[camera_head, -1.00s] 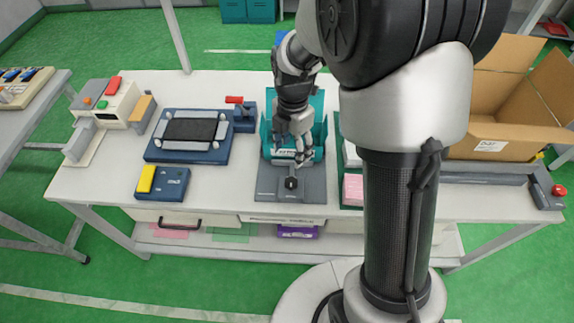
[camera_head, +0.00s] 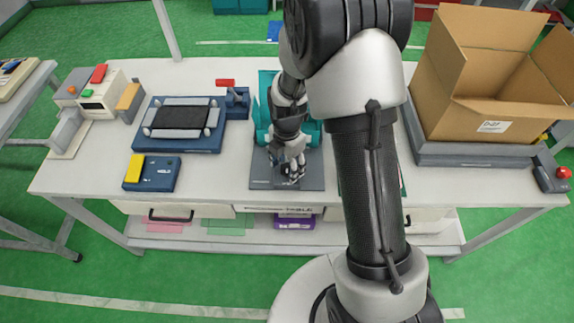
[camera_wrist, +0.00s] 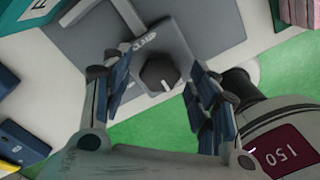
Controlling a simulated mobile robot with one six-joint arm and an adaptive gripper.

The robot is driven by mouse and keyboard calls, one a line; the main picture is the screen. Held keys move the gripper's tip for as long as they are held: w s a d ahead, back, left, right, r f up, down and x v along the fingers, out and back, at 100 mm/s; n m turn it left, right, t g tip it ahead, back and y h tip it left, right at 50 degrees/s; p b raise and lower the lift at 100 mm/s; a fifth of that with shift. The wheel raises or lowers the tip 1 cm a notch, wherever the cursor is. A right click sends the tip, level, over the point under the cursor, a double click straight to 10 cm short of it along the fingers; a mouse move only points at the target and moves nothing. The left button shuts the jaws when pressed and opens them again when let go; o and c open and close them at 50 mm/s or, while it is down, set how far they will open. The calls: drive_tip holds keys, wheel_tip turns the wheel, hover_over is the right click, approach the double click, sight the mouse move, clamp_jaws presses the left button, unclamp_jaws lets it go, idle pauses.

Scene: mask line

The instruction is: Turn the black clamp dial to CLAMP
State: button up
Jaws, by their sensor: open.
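The black clamp dial (camera_wrist: 158,74) is a faceted knob with a white pointer line, on a grey plate (camera_wrist: 75,40) near the table's front edge. In the wrist view the pointer aims toward the lower right, and lettering beside the knob is partly readable at best. My gripper (camera_wrist: 160,93) is open, with one finger on each side of the dial; I cannot tell whether either finger touches it. In the head view my gripper (camera_head: 288,170) is over the grey plate (camera_head: 262,178) and mostly hides the dial.
A teal bin (camera_head: 265,110) stands just behind the plate. A blue box with a yellow button (camera_head: 152,173) and a blue fixture with a black panel (camera_head: 180,125) are to the left. An open cardboard box (camera_head: 485,85) is at the right. The table front is clear.

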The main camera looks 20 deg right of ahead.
drive_tip(key=c, duration=1.1)
